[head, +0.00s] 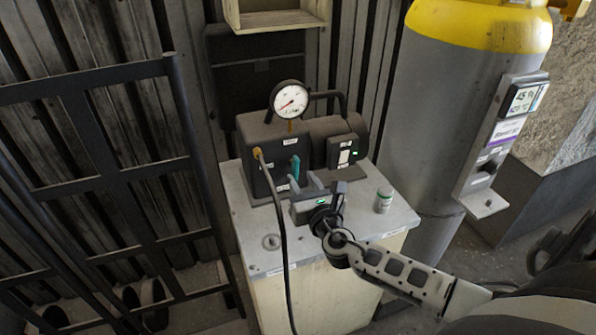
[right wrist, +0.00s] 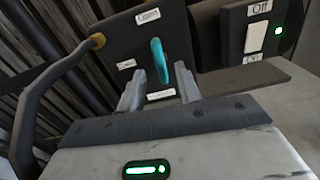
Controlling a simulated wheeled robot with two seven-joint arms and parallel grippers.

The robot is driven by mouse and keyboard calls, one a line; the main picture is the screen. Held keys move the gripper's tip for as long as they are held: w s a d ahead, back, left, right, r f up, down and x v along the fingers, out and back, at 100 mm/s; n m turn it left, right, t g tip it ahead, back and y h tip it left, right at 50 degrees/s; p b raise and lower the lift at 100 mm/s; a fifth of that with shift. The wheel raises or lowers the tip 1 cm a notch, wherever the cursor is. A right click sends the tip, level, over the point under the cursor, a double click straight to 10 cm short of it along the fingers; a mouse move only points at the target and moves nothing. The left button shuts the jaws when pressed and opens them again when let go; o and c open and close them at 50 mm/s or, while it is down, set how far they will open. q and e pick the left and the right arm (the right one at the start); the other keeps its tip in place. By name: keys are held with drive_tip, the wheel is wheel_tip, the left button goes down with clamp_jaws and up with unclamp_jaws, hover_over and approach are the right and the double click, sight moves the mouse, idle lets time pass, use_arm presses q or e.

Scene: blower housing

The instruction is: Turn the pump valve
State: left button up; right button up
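The pump (head: 285,140) is a dark box with a round white gauge (head: 291,99) on top, standing on a cabinet. Its valve handle is a small teal lever (head: 294,167) on the front face, standing nearly upright. In the right wrist view the teal valve lever (right wrist: 160,61) leans slightly, with small labels around it. My right gripper (head: 305,181) is in front of the pump with its fingers pointing at the lever. In the right wrist view the fingers (right wrist: 158,86) are apart, and the lever shows between and beyond them. Contact cannot be told. My left gripper is not in view.
A switch (right wrist: 257,38) marked Off with a green light is right of the valve. A black hose (head: 278,225) hangs from the pump's left side. A small white-green container (head: 384,200) stands on the cabinet top (head: 395,216). A yellow-topped grey tank (head: 440,110) stands to the right.

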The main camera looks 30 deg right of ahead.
sight(297, 171)
drive_tip(key=shift+x, duration=1.85)
clamp_jaws()
